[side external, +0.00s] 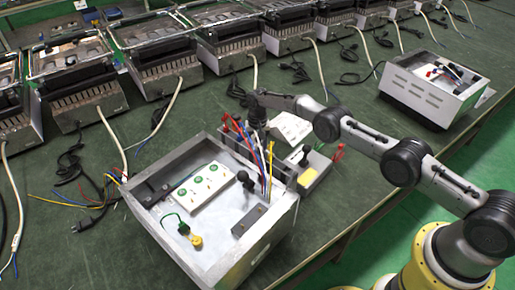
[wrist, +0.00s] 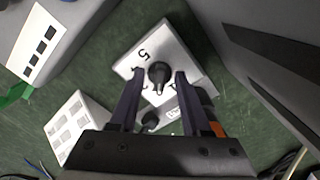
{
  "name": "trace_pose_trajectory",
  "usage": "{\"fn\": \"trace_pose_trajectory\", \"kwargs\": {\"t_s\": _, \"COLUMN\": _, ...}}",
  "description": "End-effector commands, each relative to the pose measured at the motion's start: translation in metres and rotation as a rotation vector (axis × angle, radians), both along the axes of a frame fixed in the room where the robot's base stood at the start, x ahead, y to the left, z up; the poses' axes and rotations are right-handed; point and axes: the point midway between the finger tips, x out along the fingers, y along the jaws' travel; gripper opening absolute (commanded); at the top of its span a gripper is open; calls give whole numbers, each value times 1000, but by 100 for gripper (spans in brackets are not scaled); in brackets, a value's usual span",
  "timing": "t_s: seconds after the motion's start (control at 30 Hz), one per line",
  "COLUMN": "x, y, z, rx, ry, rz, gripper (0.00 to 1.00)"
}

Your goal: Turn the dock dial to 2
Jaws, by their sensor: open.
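The dock dial is a round black knob (wrist: 159,73) on a white plate (wrist: 178,45) in the wrist view. A printed "5" shows on the plate, up and left of the knob; other marks are partly hidden by my fingers. My gripper (wrist: 159,75) is open, with one dark finger on each side of the knob. I cannot tell whether either finger touches it, or which number it points to. In the side view my gripper (side external: 257,122) points down behind the open metal box, beside a white unit (side external: 291,128). The knob cannot be made out there.
The open metal box (side external: 160,223) holds coloured wires and a white panel with green parts. A small box with a black knob (side external: 312,172) stands at its right. Another grey box (side external: 430,95) stands at the back right. Heater units (side external: 165,75) and cables line the back.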

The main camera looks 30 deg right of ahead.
Motion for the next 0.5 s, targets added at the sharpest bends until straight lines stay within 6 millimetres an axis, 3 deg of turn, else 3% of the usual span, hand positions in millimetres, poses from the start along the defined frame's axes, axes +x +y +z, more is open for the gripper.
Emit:
{"fn": "trace_pose_trajectory", "kwargs": {"t_s": 0.27, "x": 1, "y": 0, "z": 22, "rx": 0, "ry": -2, "rz": 0, "gripper": 48}}
{"fn": "trace_pose_trajectory", "kwargs": {"t_s": 0.5, "x": 1, "y": 0, "z": 73, "rx": 0, "ry": -2, "rz": 0, "gripper": 48}}
